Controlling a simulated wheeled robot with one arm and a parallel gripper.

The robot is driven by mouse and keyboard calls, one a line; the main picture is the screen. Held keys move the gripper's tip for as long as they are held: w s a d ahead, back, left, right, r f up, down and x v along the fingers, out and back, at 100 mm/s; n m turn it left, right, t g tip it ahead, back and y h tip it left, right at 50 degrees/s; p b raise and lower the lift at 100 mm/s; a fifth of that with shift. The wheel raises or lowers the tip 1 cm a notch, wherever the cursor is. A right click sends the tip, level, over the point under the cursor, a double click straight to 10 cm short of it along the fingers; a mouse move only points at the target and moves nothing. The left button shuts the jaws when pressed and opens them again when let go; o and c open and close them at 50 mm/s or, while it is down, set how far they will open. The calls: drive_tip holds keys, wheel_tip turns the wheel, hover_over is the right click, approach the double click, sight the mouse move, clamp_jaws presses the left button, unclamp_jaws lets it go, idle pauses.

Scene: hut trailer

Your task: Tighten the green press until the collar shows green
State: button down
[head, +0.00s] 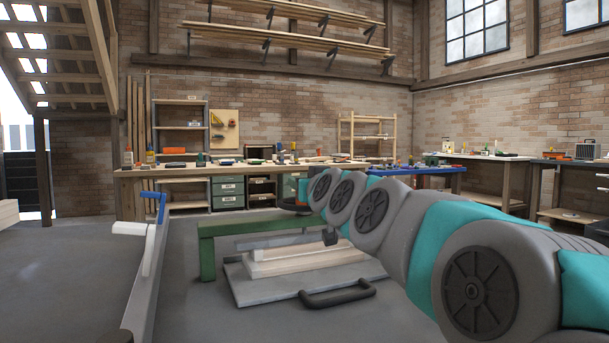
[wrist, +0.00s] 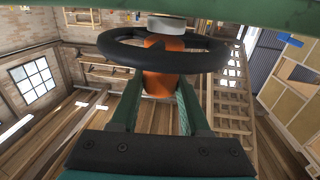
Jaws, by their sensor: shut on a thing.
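The green press (head: 270,222) stands ahead as a low green frame over pale boards (head: 308,260) on a grey base plate (head: 246,288). In the wrist view its green beam (wrist: 230,12) crosses the top, with a black handwheel (wrist: 118,54) close by. An orange part (wrist: 158,84) sits at the wheel's middle, and a pale grey round piece (wrist: 167,24) sits between wheel and beam. I cannot tell which piece is the collar; no green indication shows on either. My gripper (wrist: 164,72) is shut at the wheel's middle, its fingers either side of the orange part. My arm hides part of the press in the head view.
A black bar handle (head: 338,293) lies at the plate's front. A grey rail with a white and blue lever (head: 150,230) stands at left. A long workbench (head: 190,172) with tools runs behind. Grey floor at left is clear.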

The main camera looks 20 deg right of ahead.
drive_tip(key=shift+m+h+p, duration=0.4)
drive_tip(key=shift+h, duration=0.3)
drive_tip(key=shift+c, duration=1.9)
unclamp_jaws()
drive_tip(key=s+a, duration=0.1)
drive_tip(key=s, duration=0.6)
drive_tip(key=shift+s+a, duration=0.2)
drive_tip(key=shift+s, duration=0.1)
